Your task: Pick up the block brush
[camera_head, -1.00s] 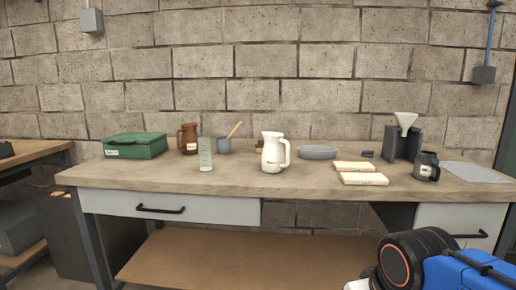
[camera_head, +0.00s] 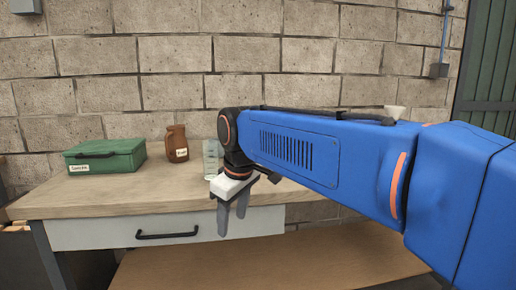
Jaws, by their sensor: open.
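I cannot make out the block brush in the current view; my blue arm covers the middle and right of the workbench (camera_head: 100,197). A second ago a small brown item, possibly the brush, showed partly behind a white jug; both are now hidden. My gripper (camera_head: 232,212) is open and empty, with its two grey fingers pointing down. In the picture it overlaps the bench's front edge and drawer, below and right of the clear glass.
A green labelled box (camera_head: 105,156), a brown jug (camera_head: 177,144) and a clear glass (camera_head: 211,157) stand on the bench's left part. The bench top in front of them is clear. A drawer handle (camera_head: 167,234) juts from the front. A white funnel tip (camera_head: 395,111) shows above my arm.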

